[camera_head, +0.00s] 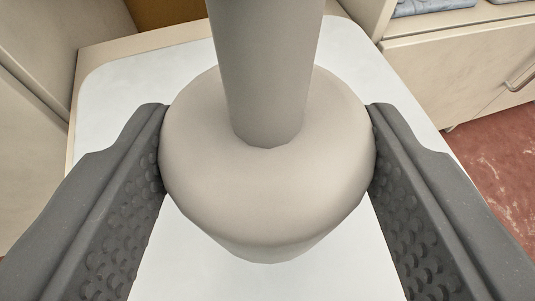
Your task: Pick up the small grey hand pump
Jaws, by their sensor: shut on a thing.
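The small grey hand pump (265,195) fills the middle of the head camera view. It has a rounded, wide body and a narrower grey cylinder rising from its top, cut off by the upper picture edge. My gripper (267,150) is shut on the body, with one dark, dimpled finger touching it on the left and one on the right. The pump is over a white surface (120,90). Its underside is hidden, so I cannot tell whether it rests on that surface or hangs above it.
A cream cabinet (455,75) with a handle stands at the upper right, with folded blue cloth (430,6) on its shelf. A cream panel (40,100) stands close on the left. Reddish floor (495,150) shows at the right.

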